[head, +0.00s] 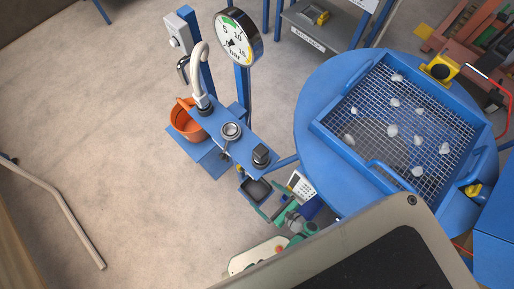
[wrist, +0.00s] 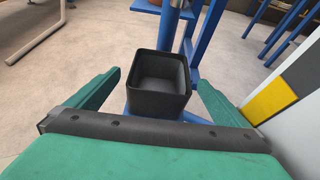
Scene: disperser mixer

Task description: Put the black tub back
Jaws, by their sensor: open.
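The black tub (wrist: 158,104) is open-topped and square, and it stands upright and looks empty in the wrist view. It also shows in the head view (head: 256,191), low beside the blue stand. My gripper (wrist: 158,80) has two green fingers spread wide, one to each side of the tub, with a visible gap on both sides. The tub lies ahead of the palm, roughly centred between the fingers. What it rests on is mostly hidden, though a blue surface shows beside its base.
The blue stand (head: 240,153) carries a pipe and fittings beside a pressure gauge (head: 237,38). An orange bucket (head: 184,123) stands to its left. A large blue drum (head: 318,104) with a wire sieve (head: 372,118) holding pale lumps is at right. Floor at left is mostly clear.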

